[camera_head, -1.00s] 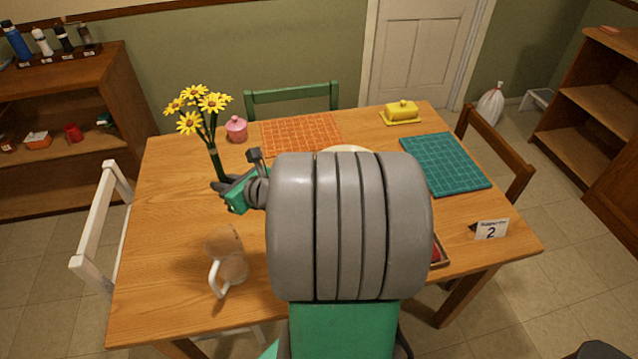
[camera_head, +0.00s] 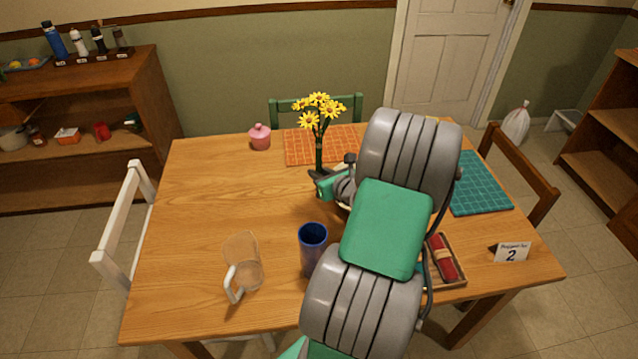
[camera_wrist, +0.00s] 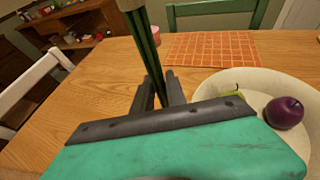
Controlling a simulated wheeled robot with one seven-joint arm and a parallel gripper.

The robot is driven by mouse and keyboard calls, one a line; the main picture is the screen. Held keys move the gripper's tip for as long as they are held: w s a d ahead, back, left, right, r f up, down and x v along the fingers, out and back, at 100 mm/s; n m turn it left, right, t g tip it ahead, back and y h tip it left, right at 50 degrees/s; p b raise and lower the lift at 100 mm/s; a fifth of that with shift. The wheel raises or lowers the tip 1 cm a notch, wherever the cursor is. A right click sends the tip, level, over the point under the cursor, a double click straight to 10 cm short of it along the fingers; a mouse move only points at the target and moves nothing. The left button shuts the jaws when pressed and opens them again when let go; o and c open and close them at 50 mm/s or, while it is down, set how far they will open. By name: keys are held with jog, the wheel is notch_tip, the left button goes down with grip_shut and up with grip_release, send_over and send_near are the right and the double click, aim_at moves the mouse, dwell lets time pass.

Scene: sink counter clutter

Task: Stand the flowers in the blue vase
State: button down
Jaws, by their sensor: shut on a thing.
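The yellow flowers (camera_head: 317,107) stand upright on dark green stems in the head view, above the far middle of the table. My gripper (camera_head: 319,178) is shut on their stems. In the wrist view the stems (camera_wrist: 145,45) run up from between the fingers of my gripper (camera_wrist: 156,92), and the blooms are out of that view. The blue vase (camera_head: 313,240) stands upright on the table, nearer the front than the gripper and apart from the flowers. Its rim faces up and is clear; its lower right side is hidden behind my arm.
A pale bowl (camera_wrist: 275,88) with a purple fruit (camera_wrist: 284,112) is right of my gripper. A pink jar (camera_head: 260,137), an orange mat (camera_head: 300,147) and a teal mat (camera_head: 478,185) lie farther back. The table's left side is clear.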

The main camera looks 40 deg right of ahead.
jog(key=shift+w+d+f, duration=0.15)
jog(key=shift+w+f, duration=0.1)
jog(key=shift+f, duration=0.6)
jog(key=shift+w+d+f, duration=0.2)
jog(key=shift+w+f, duration=0.05)
jog(key=shift+f, duration=0.65)
jog(key=shift+w+d+f, duration=0.15)
jog(key=shift+w+f, duration=0.1)
jog(key=shift+f, duration=0.6)
jog(key=shift+f, duration=0.1)
jog(key=c, duration=1.3)
grip_release()
jog(key=shift+c, duration=0.2)
